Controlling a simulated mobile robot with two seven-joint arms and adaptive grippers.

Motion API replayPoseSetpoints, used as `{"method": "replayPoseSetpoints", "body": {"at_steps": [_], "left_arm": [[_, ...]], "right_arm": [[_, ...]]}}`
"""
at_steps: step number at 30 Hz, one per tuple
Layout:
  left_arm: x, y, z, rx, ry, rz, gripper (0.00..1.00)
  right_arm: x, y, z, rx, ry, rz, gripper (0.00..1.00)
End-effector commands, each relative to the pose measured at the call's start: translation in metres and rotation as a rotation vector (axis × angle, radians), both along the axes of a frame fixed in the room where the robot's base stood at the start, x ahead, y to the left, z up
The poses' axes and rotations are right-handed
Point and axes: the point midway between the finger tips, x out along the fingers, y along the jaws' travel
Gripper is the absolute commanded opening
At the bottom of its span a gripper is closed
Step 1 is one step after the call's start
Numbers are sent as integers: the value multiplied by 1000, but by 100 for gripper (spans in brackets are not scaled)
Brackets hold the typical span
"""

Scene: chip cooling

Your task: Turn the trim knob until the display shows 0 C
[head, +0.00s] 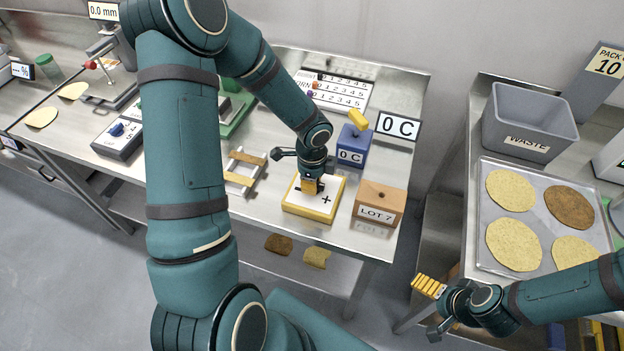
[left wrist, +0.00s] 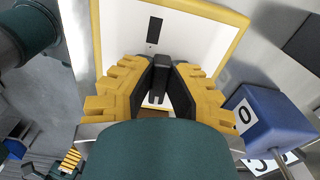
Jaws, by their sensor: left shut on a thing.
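The trim knob (left wrist: 160,75) is a dark piece on a white, yellow-edged panel (head: 329,205) with a plus mark on its right side. My left gripper (head: 310,187) points down onto the panel, its yellow fingers shut around the knob; in the left wrist view the fingers hide most of it. The display (head: 398,126) is a white, black-framed sign behind the panel and reads 0 C. A blue block (head: 354,141) between them also bears a 0 C label, with a yellow-handled probe (head: 358,120) at its top. My right gripper (head: 430,288) is low at the right, away from the panel.
A wooden LOT 7 box (head: 380,202) stands close to the right of the panel. A small wooden rack (head: 244,172) lies to its left. A grey waste bin (head: 530,118) and a tray (head: 484,250) of flat rounds are on the right table.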

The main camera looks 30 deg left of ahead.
Motion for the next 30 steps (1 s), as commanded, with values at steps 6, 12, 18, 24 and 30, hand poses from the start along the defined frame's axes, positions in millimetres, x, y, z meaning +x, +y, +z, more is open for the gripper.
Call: {"method": "replayPoseSetpoints", "body": {"at_steps": [6, 12, 18, 24, 30], "left_arm": [[-1, 0, -1, -1, 4, -54, 0], [-1, 0, -2, -1, 4, -69, 0], [-1, 0, -2, -1, 4, -68, 0], [-1, 0, -1, -1, 4, -67, 46], [0, 0, -1, -1, 2, -67, 46]], "right_arm": [[0, 0, 4, 1, 0, 0, 100], [0, 0, 4, 1, 0, 0, 100], [0, 0, 4, 1, 0, -1, 100], [0, 0, 4, 1, 0, -1, 100], [0, 0, 4, 1, 0, -1, 100]]}}
